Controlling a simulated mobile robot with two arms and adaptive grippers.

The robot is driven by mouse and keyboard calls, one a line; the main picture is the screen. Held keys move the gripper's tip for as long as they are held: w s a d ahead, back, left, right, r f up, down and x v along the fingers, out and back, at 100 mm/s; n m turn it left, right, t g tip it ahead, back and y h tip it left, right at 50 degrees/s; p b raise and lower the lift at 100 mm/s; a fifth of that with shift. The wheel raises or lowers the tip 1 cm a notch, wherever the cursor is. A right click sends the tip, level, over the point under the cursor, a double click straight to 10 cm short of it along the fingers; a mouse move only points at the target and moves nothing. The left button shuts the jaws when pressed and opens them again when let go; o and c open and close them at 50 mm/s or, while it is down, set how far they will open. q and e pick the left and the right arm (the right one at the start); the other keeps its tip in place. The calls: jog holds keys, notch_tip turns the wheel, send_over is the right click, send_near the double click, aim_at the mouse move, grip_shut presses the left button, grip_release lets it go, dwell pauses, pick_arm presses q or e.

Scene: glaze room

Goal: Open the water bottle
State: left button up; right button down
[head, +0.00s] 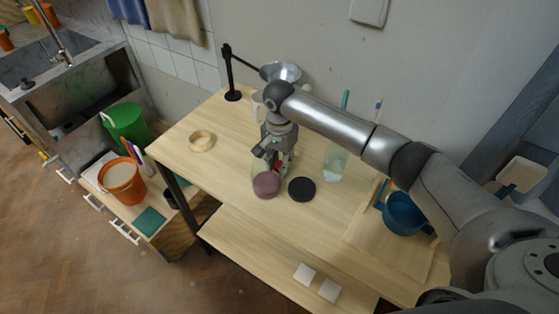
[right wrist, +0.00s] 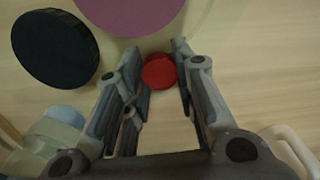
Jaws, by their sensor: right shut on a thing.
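My right gripper (head: 279,164) is over the middle of the worktable and points down. In the right wrist view its fingers (right wrist: 163,62) are on either side of a round red cap (right wrist: 159,72), shut on it. The cap is seen from above, and I take it to be the water bottle's. The bottle's body is hidden below the cap and the fingers. In the head view only a little red (head: 281,166) shows between the fingers. My left gripper is in neither view.
A purple-lidded jar (head: 266,184) and a black disc (head: 302,189) lie close in front of the gripper. A glass with brushes (head: 335,164) stands to the right, a blue pot (head: 404,213) further right. A wooden ring (head: 201,140) lies left; the table's left front is clear.

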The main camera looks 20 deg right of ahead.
jog(key=shift+f+b, duration=0.25)
jog(key=shift+b, duration=0.05)
jog(key=c, duration=1.2)
grip_release()
jog(key=shift+r, duration=0.1)
